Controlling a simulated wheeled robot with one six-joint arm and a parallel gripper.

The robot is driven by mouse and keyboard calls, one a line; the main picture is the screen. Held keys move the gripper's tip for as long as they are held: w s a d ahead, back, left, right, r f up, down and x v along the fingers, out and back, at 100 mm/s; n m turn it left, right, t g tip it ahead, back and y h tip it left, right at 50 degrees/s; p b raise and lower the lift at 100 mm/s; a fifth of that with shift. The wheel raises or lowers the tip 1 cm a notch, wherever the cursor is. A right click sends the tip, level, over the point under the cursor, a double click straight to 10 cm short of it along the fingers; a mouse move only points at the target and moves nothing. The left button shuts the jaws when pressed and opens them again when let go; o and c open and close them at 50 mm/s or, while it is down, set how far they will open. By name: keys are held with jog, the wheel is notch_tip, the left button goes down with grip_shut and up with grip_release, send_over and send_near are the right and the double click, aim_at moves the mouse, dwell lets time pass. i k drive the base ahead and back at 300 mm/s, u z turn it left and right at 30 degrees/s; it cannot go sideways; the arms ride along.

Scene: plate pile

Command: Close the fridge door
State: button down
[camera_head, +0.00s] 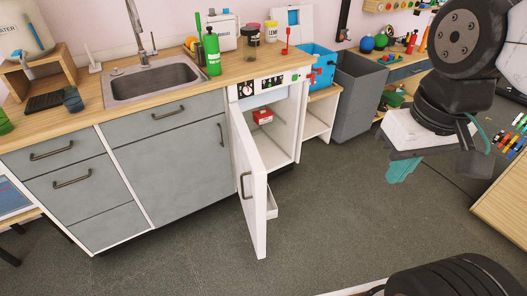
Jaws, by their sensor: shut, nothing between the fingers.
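The white fridge door (249,185) stands wide open under the right part of the counter and juts out toward the front. It has a dark vertical handle (243,185) and a small shelf (271,205) on its inner side. The fridge interior (278,143) is exposed, with a small red and white box (262,116) on its upper shelf. My gripper (402,170), with teal fingers, hangs in the air to the right of the door, well apart from it. It is shut and holds nothing.
Grey cabinets with a sink (153,82) stand left of the fridge. A white open shelf (318,116) and a grey bin (358,93) stand right of it. A wooden table (503,195) is at the right edge. Grey floor (330,215) lies clear between the door and my gripper.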

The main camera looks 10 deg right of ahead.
aim_at(259, 206)
jog(key=z, duration=0.05)
jog(key=i, duration=0.85)
jog(key=u, duration=0.25)
